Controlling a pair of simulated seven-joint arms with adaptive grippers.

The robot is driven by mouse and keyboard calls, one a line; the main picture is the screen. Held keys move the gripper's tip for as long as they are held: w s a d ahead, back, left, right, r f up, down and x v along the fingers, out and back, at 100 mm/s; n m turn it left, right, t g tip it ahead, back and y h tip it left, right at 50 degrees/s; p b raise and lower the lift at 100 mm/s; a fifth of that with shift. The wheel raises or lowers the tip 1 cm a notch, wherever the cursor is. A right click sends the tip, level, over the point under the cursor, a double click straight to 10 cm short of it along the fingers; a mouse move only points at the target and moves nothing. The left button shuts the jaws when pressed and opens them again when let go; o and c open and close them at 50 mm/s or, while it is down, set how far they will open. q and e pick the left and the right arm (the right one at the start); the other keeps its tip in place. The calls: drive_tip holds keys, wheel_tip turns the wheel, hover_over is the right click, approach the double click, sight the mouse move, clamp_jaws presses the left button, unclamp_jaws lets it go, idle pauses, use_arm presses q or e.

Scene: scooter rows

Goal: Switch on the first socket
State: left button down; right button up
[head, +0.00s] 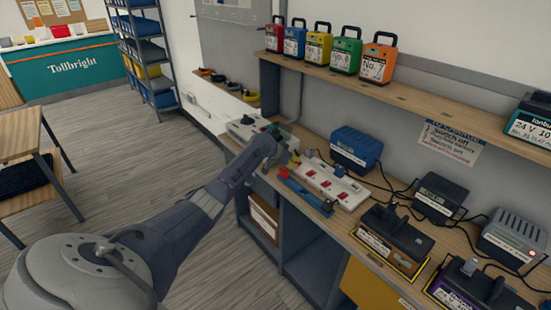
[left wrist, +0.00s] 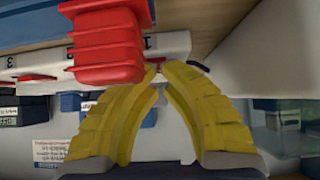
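A white socket strip (head: 322,181) with several red switches lies along the workbench. In the left wrist view the strip (left wrist: 185,43) shows printed numbers 1, 2 and 3, and a red switch (left wrist: 38,77) by the 3. My left gripper (head: 292,158) is over the far left end of the strip. In the left wrist view its yellow fingers (left wrist: 158,68) come together at the tips, near the number 1. A bit of red shows just behind the tips; I cannot tell whether they touch it. My right gripper is out of view.
A blue charger (head: 356,148) stands behind the strip. Black chargers with cables crowd the right. Coloured battery packs (head: 319,46) line the shelf above.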

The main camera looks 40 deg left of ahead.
use_arm(q)
drive_tip(key=shift+a, duration=0.1)
drive_tip(key=shift+w+d, duration=0.25)
drive_tip(key=shift+w+d+r, duration=0.1)
drive_tip(key=shift+w+r, duration=0.05)
drive_tip(key=shift+w, duration=0.45)
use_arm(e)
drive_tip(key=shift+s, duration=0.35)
use_arm(q)
drive_tip(key=shift+r, duration=0.1)
